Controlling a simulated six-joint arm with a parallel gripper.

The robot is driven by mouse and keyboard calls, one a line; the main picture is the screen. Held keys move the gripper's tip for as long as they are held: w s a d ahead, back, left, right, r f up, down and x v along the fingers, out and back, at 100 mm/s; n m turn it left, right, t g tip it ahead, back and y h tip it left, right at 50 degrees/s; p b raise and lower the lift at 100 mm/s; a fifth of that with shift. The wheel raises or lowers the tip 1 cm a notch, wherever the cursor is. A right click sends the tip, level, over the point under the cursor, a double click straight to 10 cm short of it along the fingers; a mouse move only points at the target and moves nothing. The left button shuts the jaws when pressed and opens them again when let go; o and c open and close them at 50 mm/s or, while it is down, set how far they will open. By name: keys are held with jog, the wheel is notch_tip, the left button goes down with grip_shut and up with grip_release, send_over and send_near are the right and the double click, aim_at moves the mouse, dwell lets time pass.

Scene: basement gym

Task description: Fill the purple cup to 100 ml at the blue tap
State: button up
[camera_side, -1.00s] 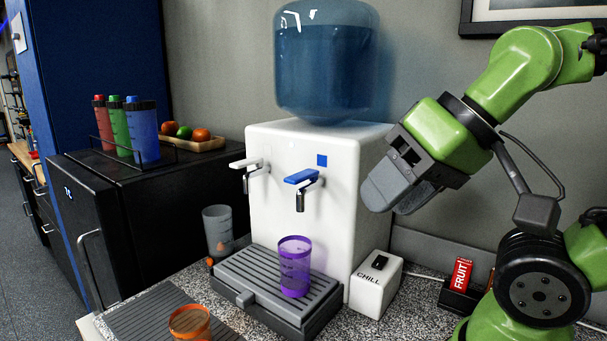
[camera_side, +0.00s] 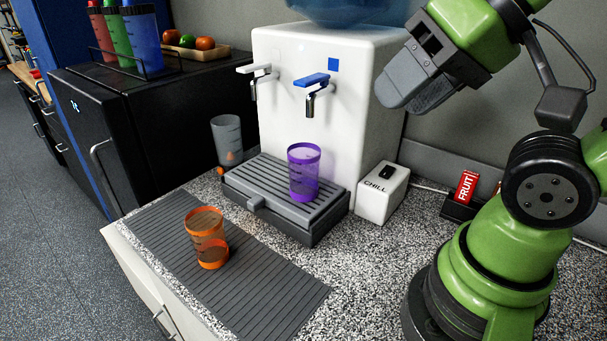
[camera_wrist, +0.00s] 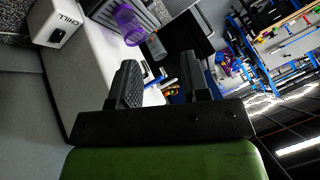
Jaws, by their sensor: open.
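The purple cup (camera_side: 304,173) stands upright on the drip tray (camera_side: 245,177), below the blue tap (camera_side: 311,80). It is see-through, with faint marks; I cannot make out a water level. The tap is on the front of the white dispenser (camera_side: 280,55); no stream shows from its spout. My gripper (camera_side: 412,92) is in the air to the right of the tap, apart from it. In the wrist view my gripper (camera_wrist: 163,72) has its fingers apart with nothing held between them. The purple cup (camera_wrist: 130,24) lies beyond them there.
A white-handled tap (camera_side: 258,72) is left of the blue one. A grey cup (camera_side: 227,140) stands beside the tray. An orange cup (camera_side: 207,238) stands on the ribbed mat (camera_side: 270,285). A CHILL box (camera_side: 382,192) and red FRUIT box (camera_side: 466,188) are on the right.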

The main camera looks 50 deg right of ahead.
grip_shut()
jog(key=w+d+r+m+g+h, duration=0.1)
jog(key=w+r+m+g+h, duration=0.15)
jog(key=w, duration=0.25)
jog(key=w+d+r+m+g+h, duration=0.2)
jog(key=w+r+m, duration=0.1)
jog(key=w, duration=0.2)
jog(key=w+f+m+g+h, duration=0.1)
jog(key=w+m+g+h, duration=0.2)
jog(key=w+m, duration=0.6)
jog(key=shift+n, duration=0.25)
jog(key=shift+x, duration=2.55)
